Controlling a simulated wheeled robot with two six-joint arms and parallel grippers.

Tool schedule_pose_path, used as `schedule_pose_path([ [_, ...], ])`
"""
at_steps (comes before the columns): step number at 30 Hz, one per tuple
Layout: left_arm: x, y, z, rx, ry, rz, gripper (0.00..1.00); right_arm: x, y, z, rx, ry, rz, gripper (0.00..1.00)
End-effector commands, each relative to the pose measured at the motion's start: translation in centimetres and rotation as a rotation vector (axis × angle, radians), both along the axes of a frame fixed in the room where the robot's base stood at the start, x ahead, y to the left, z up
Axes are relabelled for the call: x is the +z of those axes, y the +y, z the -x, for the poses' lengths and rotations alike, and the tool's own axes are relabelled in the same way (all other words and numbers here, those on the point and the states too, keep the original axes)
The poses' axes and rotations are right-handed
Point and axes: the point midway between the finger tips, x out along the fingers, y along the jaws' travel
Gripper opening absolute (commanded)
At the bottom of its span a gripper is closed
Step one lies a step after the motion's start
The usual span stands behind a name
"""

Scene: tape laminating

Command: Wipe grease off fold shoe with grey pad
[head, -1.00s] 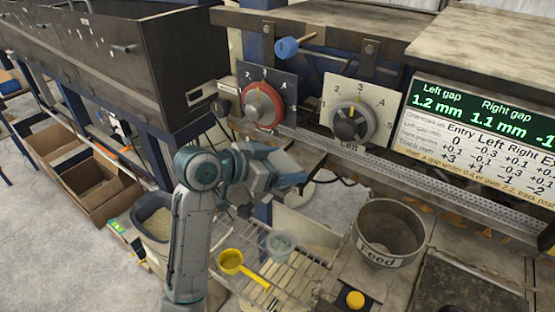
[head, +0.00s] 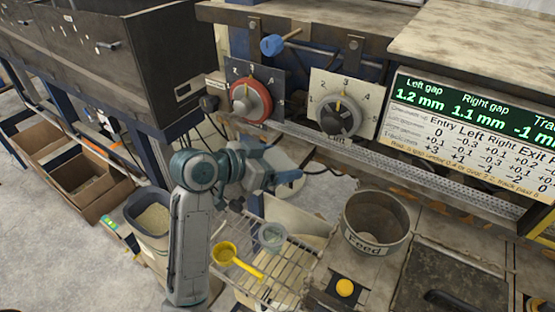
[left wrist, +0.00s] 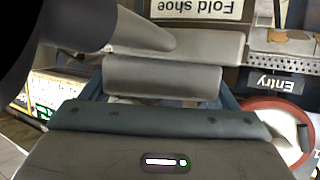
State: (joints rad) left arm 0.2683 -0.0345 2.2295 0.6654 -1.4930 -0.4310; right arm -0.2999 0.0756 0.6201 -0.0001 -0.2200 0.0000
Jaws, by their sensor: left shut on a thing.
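My left gripper (head: 288,178) reaches in from the left, below the dials and left of the Feed pot. In the left wrist view a grey block (left wrist: 162,78) lies between the fingers and seems to be the grey pad; the gripper is shut on it. Just beyond it is a grey metal part (left wrist: 205,46) under an upside-down "Fold shoe" label (left wrist: 197,9), likely the fold shoe. I cannot tell whether pad and shoe touch. No grease can be made out. The pad is not distinct in the head view. My right gripper is out of view.
A red dial (head: 250,100) and grey dial (head: 340,117) sit above the perforated rail. A wire rack (head: 285,270) below holds a yellow scoop (head: 226,254) and a clear cup (head: 271,236). The Feed pot (head: 374,222) stands right, near a yellow button (head: 345,288).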

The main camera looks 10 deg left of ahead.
Motion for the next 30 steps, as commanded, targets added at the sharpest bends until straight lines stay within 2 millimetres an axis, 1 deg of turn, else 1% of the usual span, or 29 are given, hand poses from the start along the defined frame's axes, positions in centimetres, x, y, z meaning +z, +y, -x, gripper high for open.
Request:
schedule_pose_path([
  [3, 0.1, 1.0, -0.4, 0.002, -0.002, -0.007, 0.59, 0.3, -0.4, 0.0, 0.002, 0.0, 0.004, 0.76],
  [9, 0.2, 1.6, -0.6, 0.002, -0.006, -0.006, 0.59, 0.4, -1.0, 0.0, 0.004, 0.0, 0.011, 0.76],
  [11, 0.2, 1.9, -0.7, 0.003, -0.006, -0.008, 0.59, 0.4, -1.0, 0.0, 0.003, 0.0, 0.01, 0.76],
  [21, 0.0, 4.6, -1.7, 0.004, -0.009, -0.01, 0.59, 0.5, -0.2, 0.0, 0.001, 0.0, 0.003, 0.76],
  [25, 0.1, 5.1, -1.9, 0.004, -0.01, -0.008, 0.59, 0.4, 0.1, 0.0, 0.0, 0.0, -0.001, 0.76],
  [30, 0.1, 5.1, -1.9, 0.003, -0.01, -0.007, 0.59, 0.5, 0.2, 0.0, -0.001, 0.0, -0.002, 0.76],
])
